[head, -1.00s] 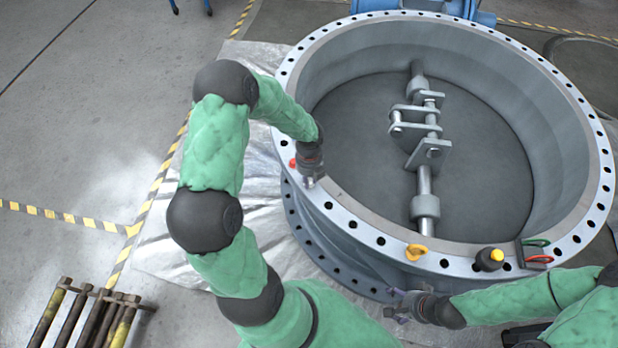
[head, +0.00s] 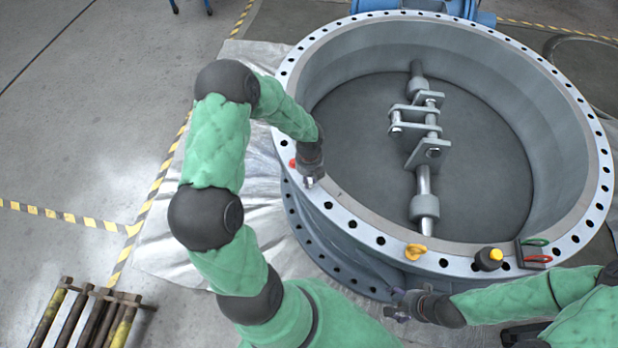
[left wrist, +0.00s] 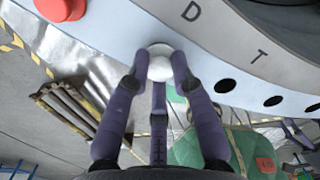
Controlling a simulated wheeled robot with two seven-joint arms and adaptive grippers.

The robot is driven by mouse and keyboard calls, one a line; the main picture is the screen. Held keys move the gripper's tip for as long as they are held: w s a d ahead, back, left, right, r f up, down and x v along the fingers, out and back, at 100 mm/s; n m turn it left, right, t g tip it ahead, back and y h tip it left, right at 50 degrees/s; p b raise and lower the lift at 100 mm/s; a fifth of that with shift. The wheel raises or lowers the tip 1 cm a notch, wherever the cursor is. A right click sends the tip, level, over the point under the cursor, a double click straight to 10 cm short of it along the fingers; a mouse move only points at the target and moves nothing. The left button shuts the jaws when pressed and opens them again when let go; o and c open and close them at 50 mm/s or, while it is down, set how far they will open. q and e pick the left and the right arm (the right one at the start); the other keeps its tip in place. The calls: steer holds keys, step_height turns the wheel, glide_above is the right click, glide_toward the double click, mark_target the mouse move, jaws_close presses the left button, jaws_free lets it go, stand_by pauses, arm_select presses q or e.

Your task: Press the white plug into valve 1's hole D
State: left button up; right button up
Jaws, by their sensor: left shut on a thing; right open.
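Valve 1 is the large grey ring body whose flange (head: 350,222) carries many dark bolt holes. In the left wrist view the white plug (left wrist: 160,66) is between the fingertips of my left gripper (left wrist: 158,80), at the flange edge just below the letter D (left wrist: 191,12). My left gripper also shows in the head view (head: 309,182), over the left part of the flange. It is shut on the plug. The hole under the plug is hidden, so I cannot tell how deep the plug sits. My right gripper (head: 396,305) is open and empty, below the front of the flange.
A red plug (head: 293,163) sits on the flange beside my left gripper and shows large in the wrist view (left wrist: 62,5).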

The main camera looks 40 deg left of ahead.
arm_select(q)
steer(key=shift+f, duration=0.25)
steer(key=shift+f, duration=0.25)
steer(key=o, duration=1.4)
steer(key=shift+r, duration=0.1)
steer(key=shift+c, duration=0.2)
steer(key=shift+r+p, duration=3.05)
steer(key=shift+f, duration=0.1)
